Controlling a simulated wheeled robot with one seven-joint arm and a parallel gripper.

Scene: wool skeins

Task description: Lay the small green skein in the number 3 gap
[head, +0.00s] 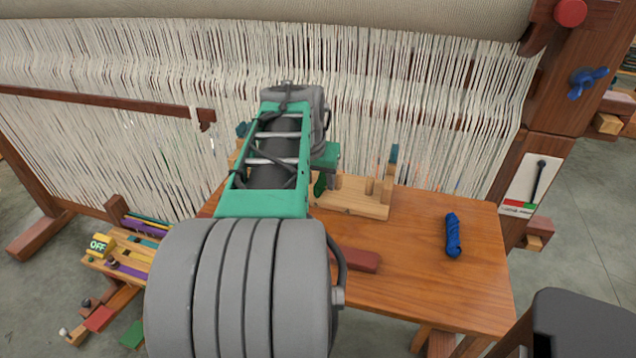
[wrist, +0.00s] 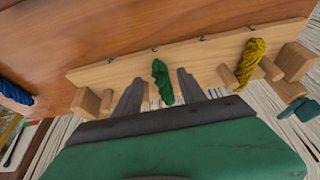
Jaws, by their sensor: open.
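The small green skein (wrist: 162,82) lies on a light wooden pegged rack (wrist: 95,76); part of it also shows in the head view (head: 320,185). My gripper (wrist: 158,88) is open, with one dark finger on each side of the green skein and gaps visible between. The fingers and palm hide part of the rack, so I cannot tell which pegs bound the green skein. A yellow skein (wrist: 250,62) lies farther right on the rack, beside a peg. Small dark marks along the rack's edge are too small to read as numbers.
The rack stands on a wooden table (head: 420,270). A blue skein (head: 453,236) lies on the table to the right. A dark red block (head: 355,260) lies nearer, partly behind my arm. White loom threads (head: 420,110) hang close behind the rack. The table's front right is clear.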

